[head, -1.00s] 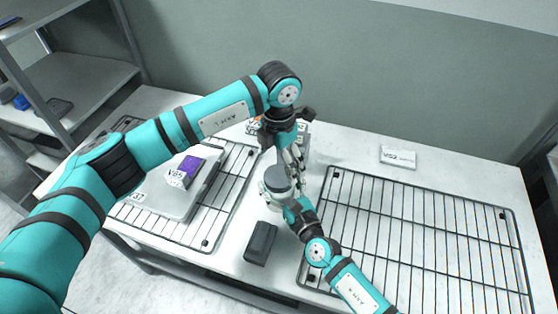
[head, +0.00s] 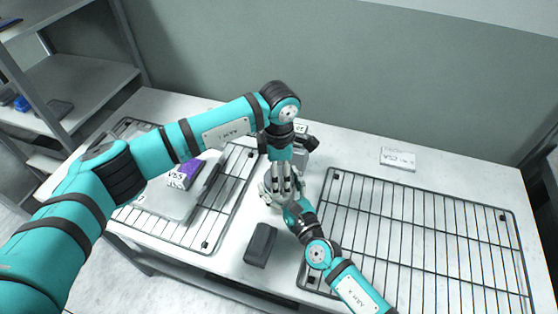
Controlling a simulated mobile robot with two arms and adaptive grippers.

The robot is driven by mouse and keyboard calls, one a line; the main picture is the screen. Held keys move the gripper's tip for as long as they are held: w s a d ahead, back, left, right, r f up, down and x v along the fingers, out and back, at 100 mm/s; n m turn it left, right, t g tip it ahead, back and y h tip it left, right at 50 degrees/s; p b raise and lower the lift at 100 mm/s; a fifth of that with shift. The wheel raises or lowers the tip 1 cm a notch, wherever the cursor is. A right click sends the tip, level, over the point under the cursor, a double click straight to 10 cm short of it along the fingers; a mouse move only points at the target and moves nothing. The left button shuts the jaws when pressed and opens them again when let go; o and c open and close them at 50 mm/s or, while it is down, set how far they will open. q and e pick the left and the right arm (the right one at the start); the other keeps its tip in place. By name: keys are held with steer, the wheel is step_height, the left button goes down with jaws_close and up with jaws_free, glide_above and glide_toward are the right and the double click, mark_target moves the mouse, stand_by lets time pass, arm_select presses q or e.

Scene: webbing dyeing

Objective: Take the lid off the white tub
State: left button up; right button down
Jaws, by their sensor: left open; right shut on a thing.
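The white tub (head: 277,204) stands on the table between the two racks, mostly hidden by my grippers. Its grey lid (head: 269,174) is on top, and only a little of it shows. My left gripper (head: 284,193) points down over the lid with its fingers apart, around or just above the rim; I cannot tell if they touch it. My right gripper (head: 276,197) reaches in from the lower right and is shut on the tub's side.
A wire rack (head: 420,240) lies empty on the right. The left rack (head: 232,197) bears a grey tray (head: 160,203) with a purple-labelled box (head: 184,174). A dark block (head: 261,245) lies in front of the tub.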

arm_select(q)
steer(key=shift+f, duration=0.6)
arm_select(e)
steer(key=shift+f, duration=0.1)
arm_select(q)
steer(key=c, duration=1.3)
steer(key=n, duration=0.2)
steer(key=shift+n, duration=0.4)
steer(key=shift+r, duration=0.15)
steer(key=shift+r, duration=1)
